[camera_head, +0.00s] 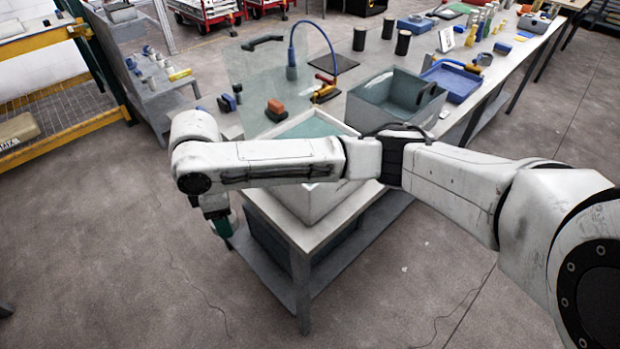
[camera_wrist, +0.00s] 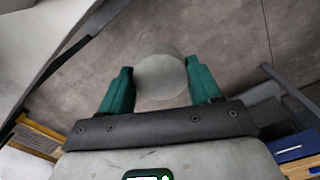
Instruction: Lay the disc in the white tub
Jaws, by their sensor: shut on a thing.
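A round grey disc (camera_wrist: 160,76) is held between the two green fingers of my gripper (camera_wrist: 159,86), seen in the wrist view. In the head view my gripper (camera_head: 222,228) hangs past the left end of the workbench, pointing down and lower than the tub's rim; the disc cannot be made out there. The white tub (camera_head: 318,203) stands on the near end of the bench, to the right of my gripper. My arm crosses in front of it and hides part of its opening; its inside looks pale green-blue.
A grey tub (camera_head: 378,113) stands behind the white one, with a blue tray (camera_head: 452,82) beyond. A smaller side table (camera_head: 158,103) is at left. Bare floor lies below my gripper.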

